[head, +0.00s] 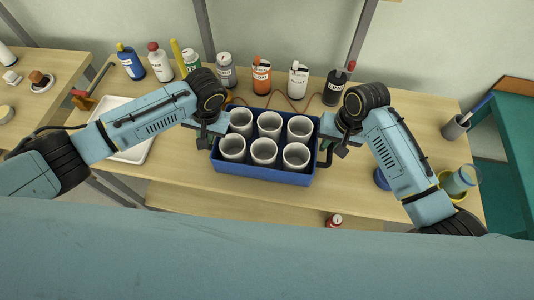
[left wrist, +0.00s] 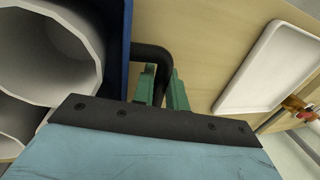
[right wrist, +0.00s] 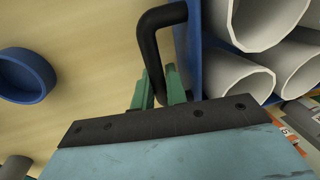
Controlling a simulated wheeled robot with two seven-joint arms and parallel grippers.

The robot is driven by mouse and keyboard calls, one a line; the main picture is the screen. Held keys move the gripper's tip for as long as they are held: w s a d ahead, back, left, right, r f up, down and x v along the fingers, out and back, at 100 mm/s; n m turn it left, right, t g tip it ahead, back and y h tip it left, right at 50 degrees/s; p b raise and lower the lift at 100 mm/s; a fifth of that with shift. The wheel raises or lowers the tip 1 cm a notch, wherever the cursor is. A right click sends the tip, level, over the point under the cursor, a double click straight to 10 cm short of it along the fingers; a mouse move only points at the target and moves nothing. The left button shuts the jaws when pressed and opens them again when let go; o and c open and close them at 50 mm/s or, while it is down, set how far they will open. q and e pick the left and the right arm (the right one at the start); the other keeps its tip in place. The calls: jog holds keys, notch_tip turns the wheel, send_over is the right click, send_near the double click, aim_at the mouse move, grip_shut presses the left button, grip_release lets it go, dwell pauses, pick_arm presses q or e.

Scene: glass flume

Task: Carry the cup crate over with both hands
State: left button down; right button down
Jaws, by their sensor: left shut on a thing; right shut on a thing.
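The cup crate (head: 262,178) is a blue box holding several white cups (head: 269,124), in the middle of the head view. It has a black handle at each end. My left gripper (head: 212,138) is at the crate's left end. In the left wrist view its green fingers (left wrist: 164,88) are shut on one black handle (left wrist: 152,54). My right gripper (head: 328,143) is at the right end. In the right wrist view its green fingers (right wrist: 158,92) are shut on the other black handle (right wrist: 150,45). I cannot tell whether the crate touches the table.
A white tray (head: 133,152) lies left of the crate. Several bottles, including an orange one (head: 262,76), stand along the back. A blue round dish (right wrist: 24,75) lies to the right, partly behind my right arm.

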pick_arm(q)
jog(key=shift+f+b, duration=0.35)
jog(key=shift+f, duration=0.1)
pick_arm(e)
jog(key=shift+f, duration=0.45)
pick_arm(q)
jog(key=c, duration=1.9)
grip_release()
jog(key=shift+f, duration=0.2)
pick_arm(e)
jog(key=c, duration=1.9)
grip_release()
jog(key=shift+f, duration=0.15)
pick_arm(q)
jog(key=o, duration=0.5)
jog(key=shift+r, duration=0.1)
pick_arm(e)
jog(key=o, duration=0.5)
pick_arm(q)
jog(key=shift+d+r, duration=0.1)
pick_arm(e)
jog(key=shift+a+r, duration=0.1)
jog(key=shift+r, duration=0.1)
